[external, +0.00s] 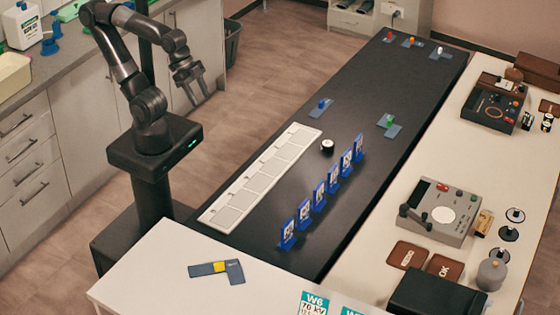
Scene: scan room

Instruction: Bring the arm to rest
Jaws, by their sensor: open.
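My gripper (196,90) hangs at the end of my bent arm, at the upper left in the external view. Its two fingers are apart and point downward, with nothing between them. It is in the air to the left of the long black table (400,130), apart from everything on it. The cabinet fronts show behind the arm.
The black table bears a white tray strip (262,172), a row of blue stands (320,193), a small round black-and-white piece (327,146) and several coloured pegs on plates. A white table (180,270) stands in front. A bin (232,42) stands behind my gripper.

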